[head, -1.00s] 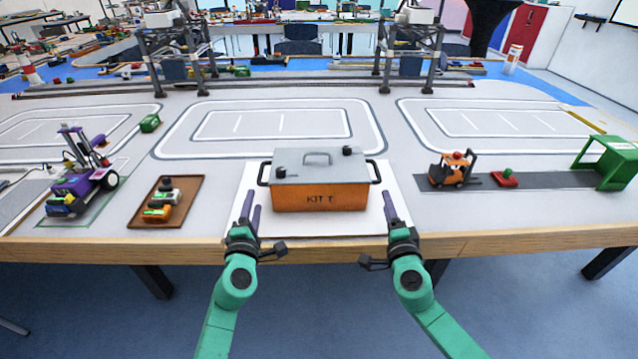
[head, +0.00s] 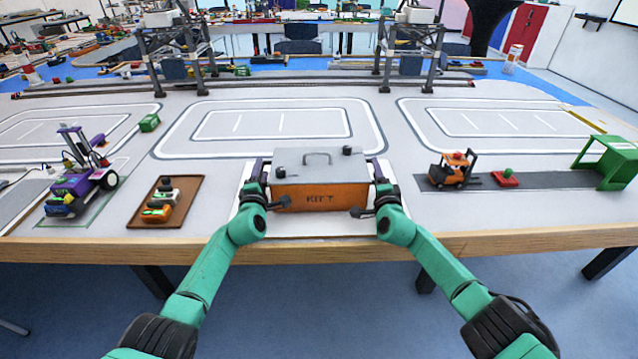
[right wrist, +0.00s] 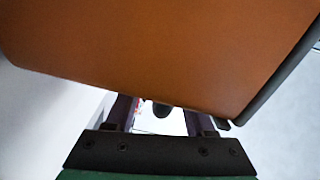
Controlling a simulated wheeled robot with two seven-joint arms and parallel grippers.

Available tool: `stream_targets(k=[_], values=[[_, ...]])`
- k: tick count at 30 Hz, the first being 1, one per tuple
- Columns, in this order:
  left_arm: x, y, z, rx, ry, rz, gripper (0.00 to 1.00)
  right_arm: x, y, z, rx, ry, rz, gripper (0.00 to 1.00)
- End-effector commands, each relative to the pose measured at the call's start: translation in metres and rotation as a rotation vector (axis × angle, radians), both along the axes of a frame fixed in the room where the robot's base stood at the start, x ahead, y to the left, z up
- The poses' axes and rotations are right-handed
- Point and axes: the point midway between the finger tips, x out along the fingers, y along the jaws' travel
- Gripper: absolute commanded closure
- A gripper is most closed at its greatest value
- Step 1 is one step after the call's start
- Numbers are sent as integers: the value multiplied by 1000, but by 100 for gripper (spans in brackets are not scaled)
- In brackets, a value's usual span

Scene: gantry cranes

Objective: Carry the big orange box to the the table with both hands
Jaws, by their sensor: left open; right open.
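My left gripper (head: 257,172) is open at the box's left side handle. My right gripper (head: 378,172) is open at its right side handle. In the right wrist view the box's orange wall (right wrist: 160,45) fills the top, and the fingers (right wrist: 160,110) are spread below it. Whether the fingers straddle the handles is hard to tell, as the hands hide them partly.
Gantry cranes (head: 411,50) stand behind. The tabletop behind the box is clear.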

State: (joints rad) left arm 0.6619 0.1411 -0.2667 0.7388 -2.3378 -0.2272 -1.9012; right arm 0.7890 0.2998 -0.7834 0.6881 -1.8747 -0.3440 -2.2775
Motion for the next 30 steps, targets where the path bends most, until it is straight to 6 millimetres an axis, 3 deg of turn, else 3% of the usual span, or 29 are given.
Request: stream_targets(k=[9,10,14,30], values=[[4,1,0,2,1,1,48,4,-1,0,0,0,-1,46],[4,1,-1,2,1,1,52,4,-1,0,0,0,-1,50],[3,1,-1,1,1,1,100,4,-1,0,0,0,-1,99],[4,1,0,0,1,0,100,3,-1,0,-2,1,-1,100]])
